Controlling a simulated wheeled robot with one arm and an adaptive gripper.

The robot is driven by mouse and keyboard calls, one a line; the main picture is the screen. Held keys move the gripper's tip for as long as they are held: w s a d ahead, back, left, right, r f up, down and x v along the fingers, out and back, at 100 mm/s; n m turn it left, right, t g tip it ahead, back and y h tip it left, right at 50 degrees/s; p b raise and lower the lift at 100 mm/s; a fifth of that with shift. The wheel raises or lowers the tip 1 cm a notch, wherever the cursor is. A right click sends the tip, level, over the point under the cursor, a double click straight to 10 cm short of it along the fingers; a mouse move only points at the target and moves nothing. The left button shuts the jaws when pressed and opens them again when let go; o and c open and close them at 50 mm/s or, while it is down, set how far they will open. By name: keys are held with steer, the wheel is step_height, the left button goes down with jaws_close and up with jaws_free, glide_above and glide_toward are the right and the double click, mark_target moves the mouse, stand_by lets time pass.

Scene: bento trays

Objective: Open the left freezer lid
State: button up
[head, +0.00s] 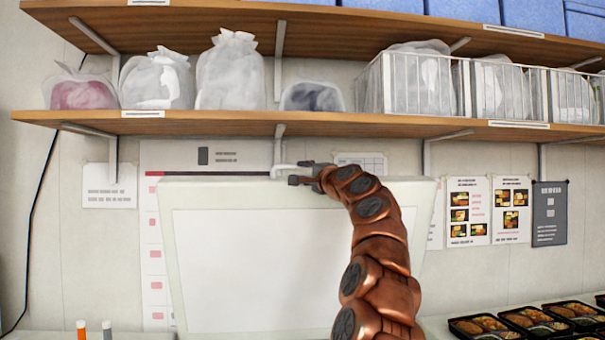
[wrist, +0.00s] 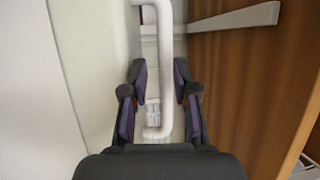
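The freezer lid (head: 255,262) is a large pale panel with a whiter inset. It stands raised, nearly upright, in front of the wall in the head view. Its white bar handle (head: 284,170) is at the top edge, and in the wrist view the handle (wrist: 165,65) runs lengthwise between my fingers. My gripper (head: 300,180) is at the lid's top edge by the handle. In the wrist view my gripper (wrist: 160,80) has its two dark fingers apart, one on each side of the bar, with a gap on the left. The freezer body below is out of view.
A wooden shelf (head: 330,124) with bags and wire baskets (head: 420,88) hangs just above the lid's top edge and my gripper. Filled bento trays (head: 530,320) stand at the lower right. Two markers (head: 81,330) stand at the lower left. Posters (head: 468,212) are on the wall.

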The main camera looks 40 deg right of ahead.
steer(key=shift+s+a, duration=0.15)
steer(key=shift+s, duration=0.4)
steer(key=v, duration=1)
steer(key=shift+f, duration=0.2)
steer(key=shift+a, duration=0.1)
stand_by(0.4)
